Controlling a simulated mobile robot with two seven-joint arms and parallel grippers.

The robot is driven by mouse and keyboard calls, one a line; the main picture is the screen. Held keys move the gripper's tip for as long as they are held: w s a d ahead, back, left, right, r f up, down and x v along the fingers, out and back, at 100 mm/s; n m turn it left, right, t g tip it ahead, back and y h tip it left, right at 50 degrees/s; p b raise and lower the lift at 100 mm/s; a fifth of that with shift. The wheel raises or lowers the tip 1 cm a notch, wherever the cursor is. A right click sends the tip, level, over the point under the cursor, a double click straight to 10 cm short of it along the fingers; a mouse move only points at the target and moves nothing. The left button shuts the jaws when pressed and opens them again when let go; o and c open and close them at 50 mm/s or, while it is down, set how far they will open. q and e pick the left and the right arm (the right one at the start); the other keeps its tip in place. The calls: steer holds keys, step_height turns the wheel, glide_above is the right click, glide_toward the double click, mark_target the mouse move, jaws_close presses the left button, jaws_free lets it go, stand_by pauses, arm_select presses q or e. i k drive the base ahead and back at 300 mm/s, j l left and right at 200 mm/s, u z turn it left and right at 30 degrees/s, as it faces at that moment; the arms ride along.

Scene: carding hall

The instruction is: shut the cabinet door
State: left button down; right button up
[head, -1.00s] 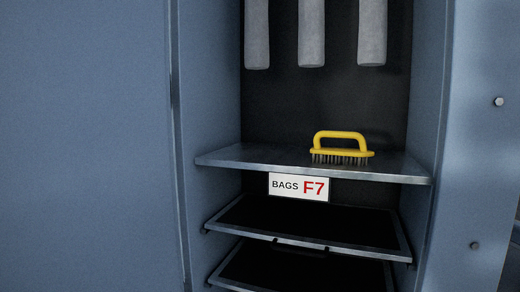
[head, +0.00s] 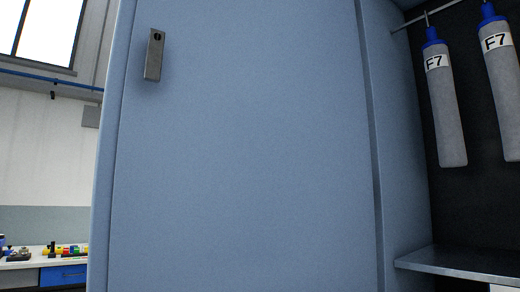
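A tall blue-grey cabinet door panel (head: 240,150) fills the middle of the head view. A metal handle with a dark round keyhole (head: 154,55) is fixed near its upper left edge. To the right of the panel the cabinet compartment (head: 440,205) stands open, with a dark back wall. I cannot tell whether this panel is a shut door beside the open compartment or a door swung out. Neither of my grippers is in view.
Grey filter bags (head: 446,110) labelled F7 hang from a rail above a metal shelf (head: 465,264). At the left, a workbench (head: 20,265) holds small colourful items above a blue drawer (head: 64,275). A window (head: 45,28) is at the upper left.

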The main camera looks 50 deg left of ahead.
mark_target(247, 167)
steer(key=k+j+z, duration=0.15)
steer(key=k+j, duration=0.45)
steer(key=k+j+z, duration=0.1)
steer(key=j, duration=0.3)
steer(key=k+j, duration=0.35)
steer(key=j+z, duration=0.2)
steer(key=j, duration=0.8)
steer(key=i+j, duration=0.1)
steer(key=j, duration=0.3)
steer(key=i+j+z, duration=0.1)
steer(key=j, duration=0.3)
